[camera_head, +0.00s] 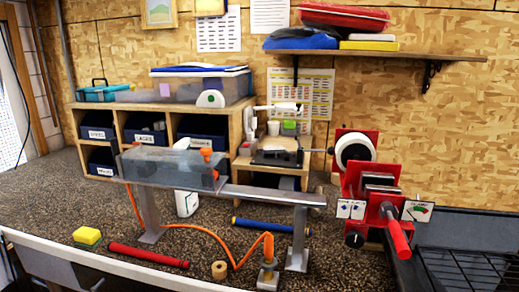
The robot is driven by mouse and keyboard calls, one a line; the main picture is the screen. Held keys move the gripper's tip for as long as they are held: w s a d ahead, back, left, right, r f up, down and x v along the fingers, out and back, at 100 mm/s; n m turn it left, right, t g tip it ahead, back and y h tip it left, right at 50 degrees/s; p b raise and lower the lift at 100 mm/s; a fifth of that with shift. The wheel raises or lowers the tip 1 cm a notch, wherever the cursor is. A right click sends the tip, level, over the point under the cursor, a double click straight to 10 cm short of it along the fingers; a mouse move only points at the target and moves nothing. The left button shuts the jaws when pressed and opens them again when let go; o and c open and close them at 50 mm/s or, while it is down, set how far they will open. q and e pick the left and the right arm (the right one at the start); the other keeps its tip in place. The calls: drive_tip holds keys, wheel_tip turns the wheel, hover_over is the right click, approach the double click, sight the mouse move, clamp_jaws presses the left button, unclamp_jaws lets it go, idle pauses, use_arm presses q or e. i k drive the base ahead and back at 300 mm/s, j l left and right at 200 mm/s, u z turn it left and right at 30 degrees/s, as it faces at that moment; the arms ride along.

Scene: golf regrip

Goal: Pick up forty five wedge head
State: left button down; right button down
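I cannot pick out a forty five wedge head with certainty. A wooden cubby shelf (165,108) at the back left of the bench holds dark labelled bins, among them an upper left bin (97,133) and an upper middle bin (146,136). Their labels are too small to read surely. Small grey pieces show at the top of the upper middle bin, but I cannot tell what they are. Neither of my grippers is in view.
A metal stand with a clear tray (165,168) stands mid-bench, partly blocking the cubbies. An orange hose (205,229), red grip (148,255), blue grip (262,225), tape roll (219,270) and sponge (87,236) lie in front. A red vise machine (378,195) stands right.

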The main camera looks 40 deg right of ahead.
sight(268, 149)
drive_tip(key=i+j+z, duration=0.1)
drive_tip(key=i+j, duration=0.2)
drive_tip(key=j, duration=0.15)
drive_tip(key=i+j, duration=0.25)
drive_tip(key=j, duration=0.2)
drive_tip(key=z, duration=2.1)
